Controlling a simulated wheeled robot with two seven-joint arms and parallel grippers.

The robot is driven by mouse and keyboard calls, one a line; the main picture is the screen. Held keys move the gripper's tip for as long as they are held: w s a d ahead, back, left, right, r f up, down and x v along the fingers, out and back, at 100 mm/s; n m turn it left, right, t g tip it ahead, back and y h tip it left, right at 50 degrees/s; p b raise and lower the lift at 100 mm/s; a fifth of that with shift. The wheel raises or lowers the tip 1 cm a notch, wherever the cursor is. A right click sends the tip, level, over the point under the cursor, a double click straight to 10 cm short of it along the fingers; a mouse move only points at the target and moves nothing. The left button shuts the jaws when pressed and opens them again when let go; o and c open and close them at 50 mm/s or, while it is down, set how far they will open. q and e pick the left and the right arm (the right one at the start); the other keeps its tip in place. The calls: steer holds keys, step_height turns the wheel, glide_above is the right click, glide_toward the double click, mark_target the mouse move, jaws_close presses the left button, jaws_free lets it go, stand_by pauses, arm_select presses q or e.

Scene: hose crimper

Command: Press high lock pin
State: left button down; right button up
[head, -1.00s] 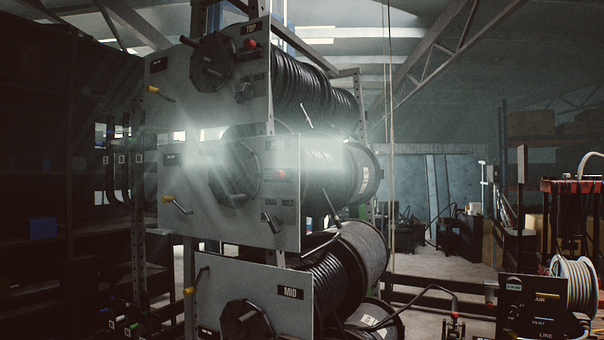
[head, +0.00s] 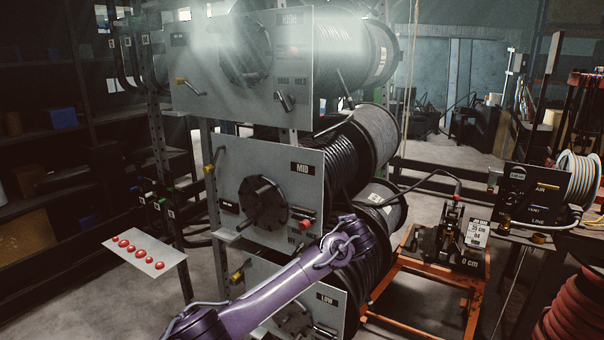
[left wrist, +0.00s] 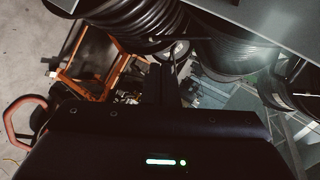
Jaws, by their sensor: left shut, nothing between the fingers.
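The HIGH panel (head: 235,85) is a grey plate at the top of the reel rack in the head view. Its black crank hub (head: 246,55) sits in the middle. A small reddish pin (head: 294,50) shows faintly under glare on its right side, above a lever handle (head: 285,101). My purple arm reaches in from the lower left in front of the lower panels, and its gripper is hidden there. In the left wrist view my left gripper (left wrist: 165,75) is dark and shut, empty, with black hose coils beyond it. My right gripper is not in view.
The MID panel (head: 285,160) with a red knob (head: 305,224) and the LOW panel (head: 270,285) stand below. An orange cart (head: 425,275) holds a crimper to the right. A plate with several red buttons (head: 150,256) is at lower left.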

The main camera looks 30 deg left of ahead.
arm_select(q)
step_height(320, 180, up, 25)
steer(key=a+t+y, duration=0.1)
steer(key=t+y, duration=0.1)
steer(key=y, duration=0.1)
steer(key=s+a+r+y, duration=0.1)
steer(key=s+r, duration=0.3)
steer(key=r, duration=0.7)
steer(key=s+a+r+n+t+y+p, duration=0.1)
steer(key=s+r+y, duration=0.2)
steer(key=r, duration=0.8)
steer(key=shift+s+r, duration=0.3)
steer(key=shift+s, duration=0.55)
